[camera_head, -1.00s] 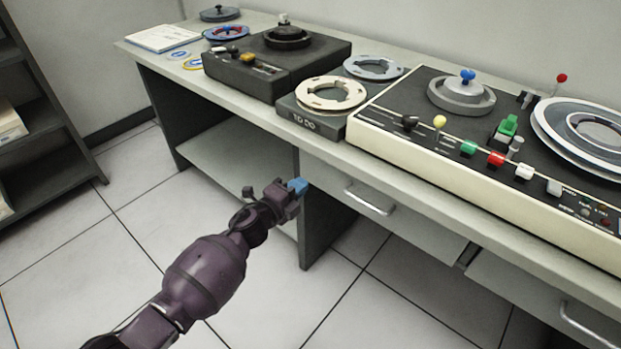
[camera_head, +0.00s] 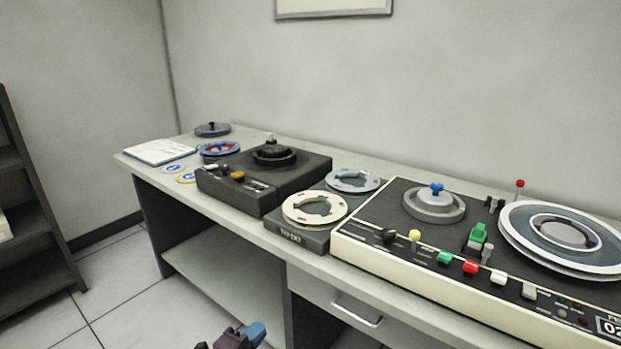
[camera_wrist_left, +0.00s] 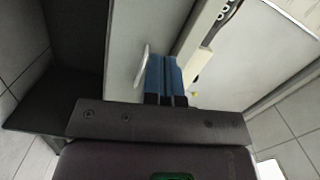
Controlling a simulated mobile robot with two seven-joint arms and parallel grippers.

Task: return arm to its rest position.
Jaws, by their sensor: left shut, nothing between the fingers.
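My left gripper (camera_head: 254,332) shows at the bottom edge of the head view, with only its blue fingertips and part of the wrist in frame. It is below and in front of the desk, clear of it, and holds nothing. In the left wrist view its blue fingers (camera_wrist_left: 163,76) are shut together. My right gripper is not in view.
The desk (camera_head: 240,275) carries a tape machine (camera_head: 395,262) with a large reel, a dark recorder (camera_head: 290,178), a cream reel (camera_head: 298,216) and an open booklet (camera_head: 158,152). A drawer handle (camera_head: 357,312) sticks out in front. A dark shelf (camera_head: 30,230) stands left. Floor between is clear.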

